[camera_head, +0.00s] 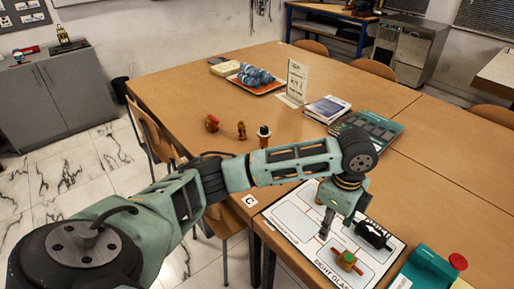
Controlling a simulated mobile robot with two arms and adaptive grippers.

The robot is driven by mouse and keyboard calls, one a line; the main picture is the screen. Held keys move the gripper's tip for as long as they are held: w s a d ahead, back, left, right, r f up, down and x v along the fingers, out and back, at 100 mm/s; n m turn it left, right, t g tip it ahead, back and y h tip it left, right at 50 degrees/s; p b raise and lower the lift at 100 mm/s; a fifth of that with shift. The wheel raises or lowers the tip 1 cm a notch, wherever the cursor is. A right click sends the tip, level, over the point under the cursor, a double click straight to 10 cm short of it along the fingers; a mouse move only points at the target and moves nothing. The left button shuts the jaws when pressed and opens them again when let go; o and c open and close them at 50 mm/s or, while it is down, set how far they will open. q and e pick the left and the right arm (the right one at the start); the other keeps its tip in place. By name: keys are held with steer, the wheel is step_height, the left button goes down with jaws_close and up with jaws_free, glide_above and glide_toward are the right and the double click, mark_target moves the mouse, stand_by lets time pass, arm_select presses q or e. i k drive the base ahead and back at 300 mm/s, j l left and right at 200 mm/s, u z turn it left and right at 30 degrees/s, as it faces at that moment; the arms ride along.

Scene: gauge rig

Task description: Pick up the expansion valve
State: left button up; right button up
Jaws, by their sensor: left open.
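Three small parts stand in a row on the table, and I cannot tell for sure which is the expansion valve. They are a red-and-brass part (212,123), a brass part (241,131) and a part with a dark top, pale band and brass-coloured base (264,135). My left gripper (325,229) is open and points down over the white printed mat (285,214), well to the right of and nearer than the row. A brass part with a green top (347,260) lies on the mat close to the gripper. My right gripper is not in view.
A black cylinder (373,235) is just right of my gripper. A teal box with a red button (430,268) is at the near right. Books (327,108), a teal case (370,130), a standing sign (297,80) and an orange tray (266,88) occupy the table further back.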

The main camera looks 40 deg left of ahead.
mark_target(263, 139)
steer(key=u, duration=1.25)
